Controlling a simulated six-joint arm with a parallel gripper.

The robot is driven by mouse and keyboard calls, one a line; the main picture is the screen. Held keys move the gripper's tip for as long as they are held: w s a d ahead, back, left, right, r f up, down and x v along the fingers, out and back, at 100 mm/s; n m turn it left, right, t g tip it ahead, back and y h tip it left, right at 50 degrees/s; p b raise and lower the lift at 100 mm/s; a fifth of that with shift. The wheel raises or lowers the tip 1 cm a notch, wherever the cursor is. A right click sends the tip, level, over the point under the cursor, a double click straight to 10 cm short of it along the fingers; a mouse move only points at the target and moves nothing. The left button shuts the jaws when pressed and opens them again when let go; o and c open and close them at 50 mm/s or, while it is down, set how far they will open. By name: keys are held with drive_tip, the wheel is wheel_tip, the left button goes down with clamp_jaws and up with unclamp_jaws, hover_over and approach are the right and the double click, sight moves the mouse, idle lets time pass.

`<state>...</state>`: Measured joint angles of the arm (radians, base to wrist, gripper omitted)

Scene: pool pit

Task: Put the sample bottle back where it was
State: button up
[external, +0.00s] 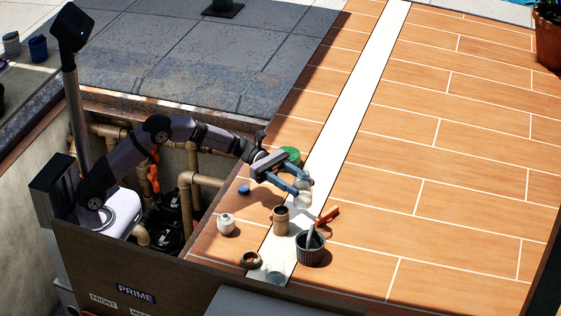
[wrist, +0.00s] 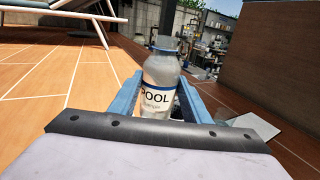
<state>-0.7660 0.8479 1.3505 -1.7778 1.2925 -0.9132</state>
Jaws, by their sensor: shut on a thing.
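The sample bottle (wrist: 159,72) is clear with a white and blue label reading POOL. In the wrist view it stands upright between the blue fingers of my gripper (wrist: 160,88), which is shut on it. In the external view my gripper (external: 301,186) holds the pale bottle (external: 304,196) over the white strip of the tiled deck, behind and right of a brown pipe piece. The bottle's lower part is hidden by my gripper in the wrist view. I cannot tell whether its base touches the deck.
Near the bottle are the brown pipe piece (external: 281,221), an orange-handled tool (external: 328,215) and a dark basket (external: 311,252). A white jar (external: 226,225), blue cap (external: 244,190), brown ring (external: 250,259) and green-topped item (external: 291,154) lie around.

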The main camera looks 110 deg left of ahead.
drive_tip(key=s+a+f+n+t+y+b, duration=0.1)
drive_tip(key=s+a+n+y+b, duration=0.15)
drive_tip(key=s+a, duration=0.4)
drive_tip(key=s+a+f+n+t+y+b, duration=0.1)
drive_tip(key=s+a+y+b, duration=0.25)
drive_tip(key=a, duration=0.65)
drive_tip(key=shift+h, duration=0.4)
drive_tip(key=shift+s+d+f+p, duration=0.15)
drive_tip(key=shift+f+p, duration=0.55)
drive_tip(key=shift+f, duration=1.8)
drive_tip(key=shift+s+d+f+p, duration=0.15)
drive_tip(key=shift+f+p, duration=0.55)
drive_tip(key=shift+f, duration=1.75)
drive_tip(key=shift+f, duration=0.15)
drive_tip(key=o, duration=1.1)
drive_tip(key=shift+o, duration=0.2)
drive_tip(key=shift+r, duration=0.25)
drive_tip(key=s+b, duration=0.1)
drive_tip(key=s, duration=0.2)
drive_tip(key=s+a+b, duration=0.1)
drive_tip(key=s, duration=0.3)
drive_tip(key=s+b, duration=0.1)
drive_tip(key=s, duration=0.2)
drive_tip(key=shift+s+a+f, duration=0.15)
drive_tip(key=shift+a+f, duration=0.05)
drive_tip(key=shift+a, duration=0.05)
drive_tip(key=shift+s+a+r+b, duration=0.1)
drive_tip(key=shift+s+b, duration=0.3)
drive_tip(key=shift+s, duration=0.45)
